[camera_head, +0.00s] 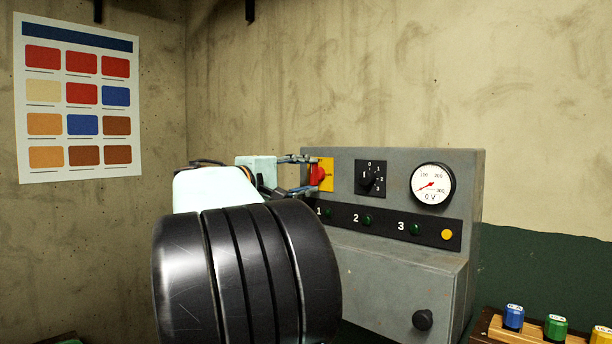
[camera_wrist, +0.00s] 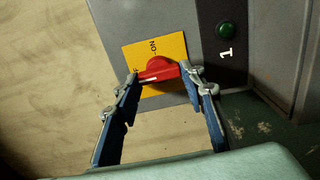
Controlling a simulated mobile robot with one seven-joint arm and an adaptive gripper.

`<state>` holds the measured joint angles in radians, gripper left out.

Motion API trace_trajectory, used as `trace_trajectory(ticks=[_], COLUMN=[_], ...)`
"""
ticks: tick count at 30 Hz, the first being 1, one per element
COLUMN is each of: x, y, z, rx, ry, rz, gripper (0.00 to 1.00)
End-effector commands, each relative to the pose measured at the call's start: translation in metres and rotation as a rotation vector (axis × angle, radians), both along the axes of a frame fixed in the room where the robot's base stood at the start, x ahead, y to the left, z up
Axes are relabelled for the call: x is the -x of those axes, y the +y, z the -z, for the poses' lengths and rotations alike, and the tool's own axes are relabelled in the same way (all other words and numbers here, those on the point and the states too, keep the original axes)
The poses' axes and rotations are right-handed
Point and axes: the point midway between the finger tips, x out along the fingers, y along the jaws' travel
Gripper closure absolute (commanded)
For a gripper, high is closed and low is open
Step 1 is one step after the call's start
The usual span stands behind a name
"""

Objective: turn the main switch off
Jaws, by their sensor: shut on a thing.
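The main switch is a red rotary knob (camera_head: 317,176) on a yellow plate (camera_head: 327,166), at the upper left of a grey control panel (camera_head: 330,232). My gripper (camera_head: 310,175) reaches it from the left, with one finger above and one below the knob. In the wrist view, the fingers of my gripper (camera_wrist: 164,77) are closed on both sides of the red knob (camera_wrist: 160,70). The yellow plate (camera_wrist: 170,46) shows the letters "ON" beside the knob; a second label is partly hidden by a finger.
Right of the switch are a black selector dial (camera_head: 370,178) and a gauge (camera_head: 432,186) reading near 0 V. Below are numbered green lamps (camera_head: 367,219) and a yellow button (camera_head: 446,234). A wooden rack with coloured items (camera_head: 513,317) stands at lower right.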

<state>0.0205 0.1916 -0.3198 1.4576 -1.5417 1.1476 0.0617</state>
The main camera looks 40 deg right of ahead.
Motion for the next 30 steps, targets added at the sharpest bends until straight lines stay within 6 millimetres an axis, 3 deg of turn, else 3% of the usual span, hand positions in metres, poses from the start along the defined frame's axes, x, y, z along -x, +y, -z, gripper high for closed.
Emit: trace_trajectory(ticks=[9, 10, 14, 23, 26, 30], x=[0.000, 0.000, 0.000, 0.000, 0.000, 0.002], y=[0.000, 0.000, 0.000, 0.002, 0.009, 0.034], z=[0.000, 0.000, 0.000, 0.000, 0.000, 0.000], rx=[0.000, 0.000, 0.000, 0.000, -0.001, -0.001], ry=[0.004, 0.004, 0.003, 0.002, 0.001, 0.001], rz=[-0.001, -0.001, 0.000, -0.001, -0.002, -0.005], gripper=[0.87, 0.59, 0.45, 0.45, 0.45, 0.45])
